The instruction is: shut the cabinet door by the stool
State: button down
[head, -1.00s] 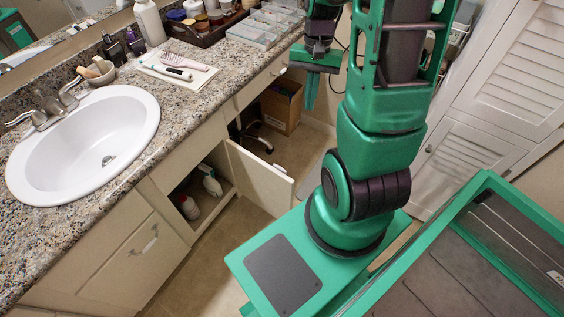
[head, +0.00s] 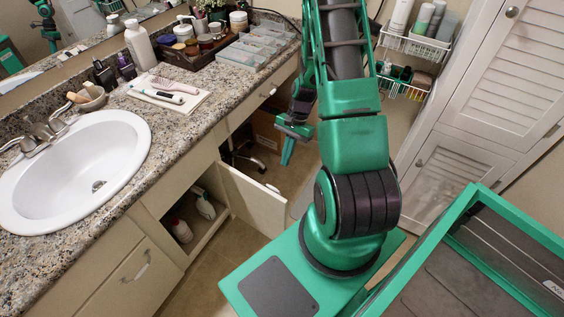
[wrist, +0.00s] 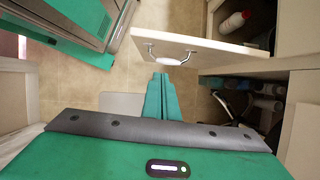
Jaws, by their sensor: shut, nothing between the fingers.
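The cabinet door (head: 254,201) stands open under the counter, swung out from the cabinet opening (head: 196,222), with bottles visible inside. In the wrist view the door (wrist: 215,48) runs across the upper right, with its handle (wrist: 170,60) on the near face. My gripper (head: 287,155) is shut and empty, pointing down beyond the door, on the knee-space side. In the wrist view the fingertips of my gripper (wrist: 160,78) are close to the handle; I cannot tell whether they touch it. The stool (head: 245,160) shows only partly in the dark knee space, with a wheeled base.
The granite counter (head: 215,85) with a sink (head: 75,170) overhangs the cabinet. A cardboard box (head: 266,130) stands in the knee space. A louvered closet door (head: 455,180) is at the right. Some tiled floor (wrist: 185,20) is bare around the door.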

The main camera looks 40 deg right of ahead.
jog(key=a+f, duration=0.1)
jog(key=f, duration=0.1)
jog(key=s+a+f, duration=0.1)
jog(key=a+f, duration=0.3)
jog(key=f, duration=0.1)
jog(key=shift+s+f, duration=0.1)
jog(key=shift+s, duration=0.15)
jog(key=shift+s+a, duration=0.2)
jog(key=shift+a, duration=0.65)
